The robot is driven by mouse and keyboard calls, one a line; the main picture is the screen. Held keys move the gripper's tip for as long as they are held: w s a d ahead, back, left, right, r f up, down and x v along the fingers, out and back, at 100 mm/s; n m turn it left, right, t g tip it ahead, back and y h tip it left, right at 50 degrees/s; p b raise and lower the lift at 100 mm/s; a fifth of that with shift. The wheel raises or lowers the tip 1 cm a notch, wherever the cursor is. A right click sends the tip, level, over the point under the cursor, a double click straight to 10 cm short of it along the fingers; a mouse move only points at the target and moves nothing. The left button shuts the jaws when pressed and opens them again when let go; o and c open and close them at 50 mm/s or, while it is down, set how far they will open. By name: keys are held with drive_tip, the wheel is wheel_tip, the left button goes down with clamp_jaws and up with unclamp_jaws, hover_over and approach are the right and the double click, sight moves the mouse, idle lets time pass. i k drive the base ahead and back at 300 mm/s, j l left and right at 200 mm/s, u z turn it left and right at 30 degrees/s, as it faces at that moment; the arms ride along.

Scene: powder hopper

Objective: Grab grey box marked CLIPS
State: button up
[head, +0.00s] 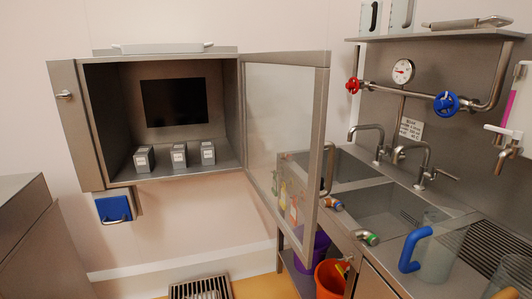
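Three small grey boxes with white labels stand side by side on the floor of an open steel cabinet (89,125): a left box (144,159), a middle box (179,156) and a right box (208,153). The label print is too small to read, so I cannot tell which one is marked CLIPS. The cabinet's glass door (283,140) stands open, swung out on the right side. My gripper is not in view.
A steel double sink (375,210) with taps is at the right, with a clear jug (437,258) with a blue handle. An orange bucket (331,278) stands below. A floor grate (200,288) lies below the cabinet. The cabinet opening is unobstructed.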

sight(178, 152)
drive_tip(key=i+j+u, duration=0.25)
drive_tip(key=i+j, duration=0.2)
drive_tip(key=i+j+u, duration=0.3)
drive_tip(key=i+j, duration=0.1)
drive_tip(key=i, duration=0.1)
